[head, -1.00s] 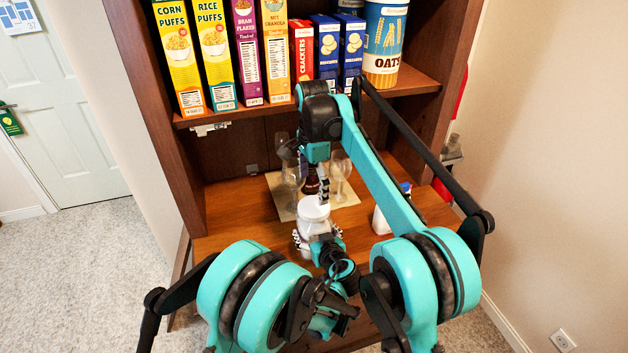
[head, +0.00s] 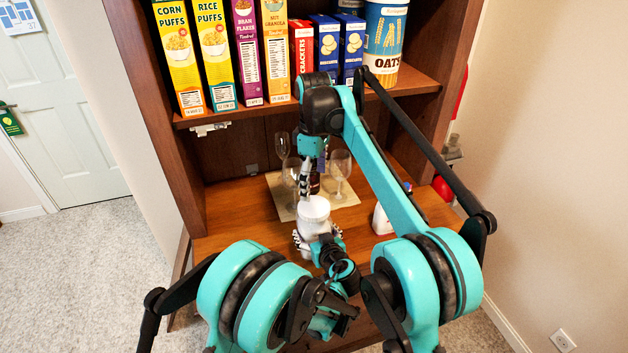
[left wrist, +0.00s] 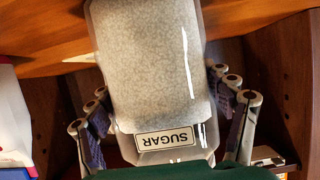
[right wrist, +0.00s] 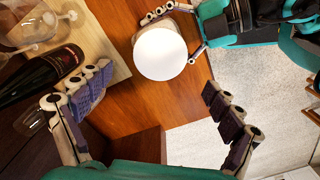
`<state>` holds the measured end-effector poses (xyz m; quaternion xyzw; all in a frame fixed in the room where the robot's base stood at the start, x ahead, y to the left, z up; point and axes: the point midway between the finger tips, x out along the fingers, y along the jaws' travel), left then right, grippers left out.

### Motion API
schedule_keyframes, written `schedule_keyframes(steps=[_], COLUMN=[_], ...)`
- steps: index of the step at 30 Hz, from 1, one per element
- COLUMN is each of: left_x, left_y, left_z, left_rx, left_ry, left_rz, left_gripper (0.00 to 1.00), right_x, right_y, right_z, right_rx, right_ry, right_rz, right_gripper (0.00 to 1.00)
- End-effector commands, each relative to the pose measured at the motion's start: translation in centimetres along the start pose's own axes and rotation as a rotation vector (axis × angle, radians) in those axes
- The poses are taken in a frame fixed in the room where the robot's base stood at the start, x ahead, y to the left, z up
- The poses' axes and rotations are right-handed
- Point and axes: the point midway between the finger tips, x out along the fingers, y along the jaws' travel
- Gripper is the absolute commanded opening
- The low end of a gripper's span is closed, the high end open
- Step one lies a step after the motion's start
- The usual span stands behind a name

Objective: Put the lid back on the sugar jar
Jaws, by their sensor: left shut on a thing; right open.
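The sugar jar (left wrist: 160,75), grey-white with a SUGAR label, fills the left wrist view, where the label reads upside down. My left gripper (head: 317,240) is shut around it and holds it over the front of the wooden counter. A plain white round lid (head: 314,207) appears to lie on the jar's top. From above it shows as a full white disc in the right wrist view (right wrist: 160,53); its seam with the jar is hidden. My right gripper (right wrist: 150,105) is open and empty, apart from the lid, and in the head view stands just behind it.
Behind the jar, wine glasses (head: 341,172) and a dark wine bottle (right wrist: 40,78) stand on a pale board (head: 350,198), close to my right gripper. Cereal boxes (head: 214,55) line the shelf above.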

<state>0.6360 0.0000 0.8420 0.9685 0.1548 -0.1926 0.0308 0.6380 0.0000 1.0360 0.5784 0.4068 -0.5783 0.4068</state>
Motion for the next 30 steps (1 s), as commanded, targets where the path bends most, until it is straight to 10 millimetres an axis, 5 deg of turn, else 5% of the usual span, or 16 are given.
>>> schedule_keyframes(steps=[7, 20, 30], left_x=[0.0, 0.0, 0.0], left_y=[0.0, 0.0, 0.0], left_z=[0.1, 0.1, 0.0], left_rx=[-0.001, -0.001, -0.001], left_ry=[-0.001, -0.001, -0.001], left_rz=[-0.001, -0.001, -0.001], left_gripper=[0.00, 0.00, 0.00], right_x=[-0.2, 0.0, 4.3], right_y=[0.0, 0.0, 0.0], right_z=[0.0, 0.0, 0.0], right_rx=[-0.243, -0.268, -0.267], right_ry=[0.000, 0.000, -0.001], right_rz=[0.000, 0.000, 0.001], right_gripper=[0.92, 0.92, 0.92])
